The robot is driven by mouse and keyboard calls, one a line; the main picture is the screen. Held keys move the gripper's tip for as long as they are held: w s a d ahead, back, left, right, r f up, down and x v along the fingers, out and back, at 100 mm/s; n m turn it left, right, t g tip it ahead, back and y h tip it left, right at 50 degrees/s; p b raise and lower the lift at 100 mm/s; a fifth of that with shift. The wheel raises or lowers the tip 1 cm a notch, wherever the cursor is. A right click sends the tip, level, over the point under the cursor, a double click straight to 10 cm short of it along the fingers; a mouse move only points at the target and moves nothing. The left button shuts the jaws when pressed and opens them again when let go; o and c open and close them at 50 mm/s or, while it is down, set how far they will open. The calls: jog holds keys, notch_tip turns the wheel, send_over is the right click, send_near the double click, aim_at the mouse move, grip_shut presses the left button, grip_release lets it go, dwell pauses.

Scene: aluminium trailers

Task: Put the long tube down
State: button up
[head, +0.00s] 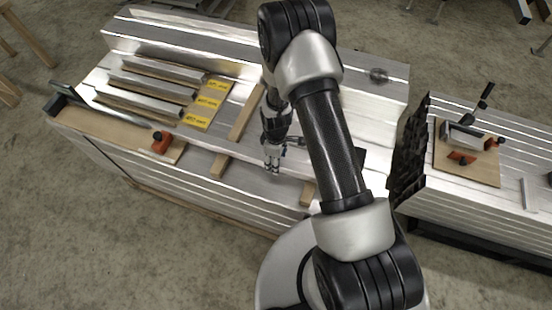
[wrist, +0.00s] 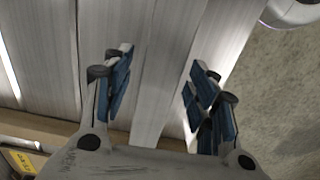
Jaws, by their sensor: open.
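The long tube (wrist: 172,65) is a plain grey metal bar running between my fingers in the wrist view. In the head view the long tube (head: 231,148) appears as a pale strip lying across wooden battens (head: 220,166) on the aluminium stack. My gripper (head: 272,167) is low over it, pointing down. In the wrist view my gripper (wrist: 160,90) is open, with one blue-padded finger on each side of the tube and visible gaps. Whether the tube bears fully on the battens is partly hidden by my arm.
Several shorter silver profiles (head: 150,85) lie at the left beside yellow labels (head: 209,103). An orange clamp (head: 160,142) stands on a wooden board at the front left. A second stack (head: 510,205) at the right bears a board with clamps. A round grey object (head: 379,75) sits at the back.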

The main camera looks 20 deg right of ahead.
jog(key=s+r+m+t+p, duration=0.1)
jog(key=s+r+m+p, duration=0.15)
jog(key=r, duration=1.65)
jog(key=s+r+m+t+p, duration=0.1)
jog(key=s+r+m+p, duration=0.15)
jog(key=r, duration=1.65)
jog(key=s+r+m+t, duration=0.1)
jog(key=s+r+m, duration=0.2)
jog(key=s+r, duration=0.2)
jog(key=s+r+m+t, duration=0.1)
jog(key=s+r+m, duration=0.1)
jog(key=s+r, duration=0.4)
jog(key=s, duration=0.5)
jog(key=shift+s+m+t, duration=0.25)
jog(key=shift+m+t, duration=0.05)
jog(key=shift+m, duration=0.1)
